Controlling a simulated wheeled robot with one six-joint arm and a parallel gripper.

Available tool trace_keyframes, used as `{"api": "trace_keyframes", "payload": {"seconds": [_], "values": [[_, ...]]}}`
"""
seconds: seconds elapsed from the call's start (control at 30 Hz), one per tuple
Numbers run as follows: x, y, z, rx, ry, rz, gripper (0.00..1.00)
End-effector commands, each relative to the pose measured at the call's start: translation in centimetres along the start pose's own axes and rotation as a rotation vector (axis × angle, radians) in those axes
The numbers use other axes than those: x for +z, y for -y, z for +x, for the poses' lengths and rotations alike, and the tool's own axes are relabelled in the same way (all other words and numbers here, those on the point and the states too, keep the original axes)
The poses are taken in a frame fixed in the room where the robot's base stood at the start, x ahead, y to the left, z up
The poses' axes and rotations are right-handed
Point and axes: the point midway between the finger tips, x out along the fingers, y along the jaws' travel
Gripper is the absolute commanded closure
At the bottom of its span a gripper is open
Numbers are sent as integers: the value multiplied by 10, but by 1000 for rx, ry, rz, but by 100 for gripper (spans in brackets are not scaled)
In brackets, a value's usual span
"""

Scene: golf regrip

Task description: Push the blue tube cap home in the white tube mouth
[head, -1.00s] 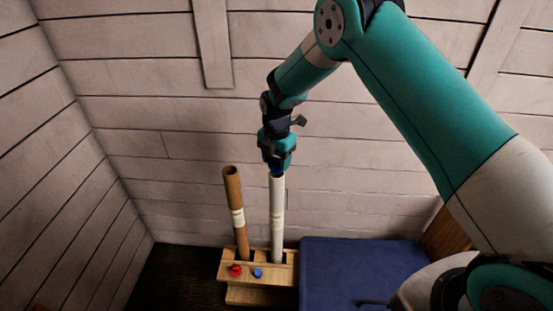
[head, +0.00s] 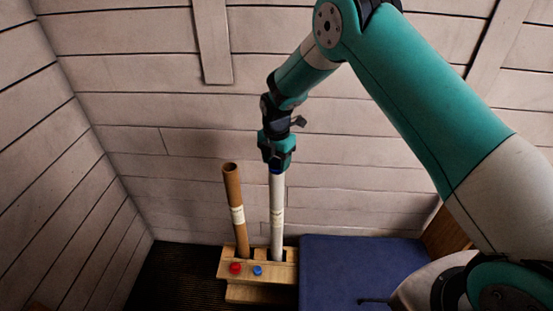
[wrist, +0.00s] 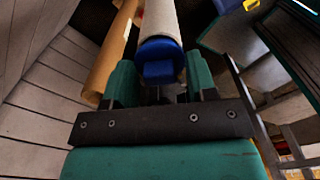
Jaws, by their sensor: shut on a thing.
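The white tube (head: 277,215) stands upright in the wooden rack, below my gripper (head: 277,166). The blue cap (wrist: 160,60) sits at the tube's top end, between my gripper's two green fingers in the wrist view. The white tube also shows there (wrist: 160,20), running away behind the cap. A thin blue edge of the cap (head: 277,172) shows under the fingers in the head view. My gripper is shut on the cap. The cap's rim hides the tube mouth, so I cannot tell how deep the cap is seated.
An open brown tube (head: 235,205) leans slightly in the same wooden rack (head: 285,272), left of the white tube. A red knob (head: 236,268) and a blue knob (head: 258,270) are on the rack's front. A dark blue padded surface (head: 350,265) lies to the right. Plank walls stand behind and left.

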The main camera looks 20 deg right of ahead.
Motion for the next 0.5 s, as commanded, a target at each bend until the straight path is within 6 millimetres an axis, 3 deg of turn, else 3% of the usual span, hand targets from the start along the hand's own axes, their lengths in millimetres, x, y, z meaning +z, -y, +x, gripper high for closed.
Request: {"api": "trace_keyframes", "payload": {"seconds": [0.5], "values": [[0, 0, 14, 1, 0, 0, 62]]}}
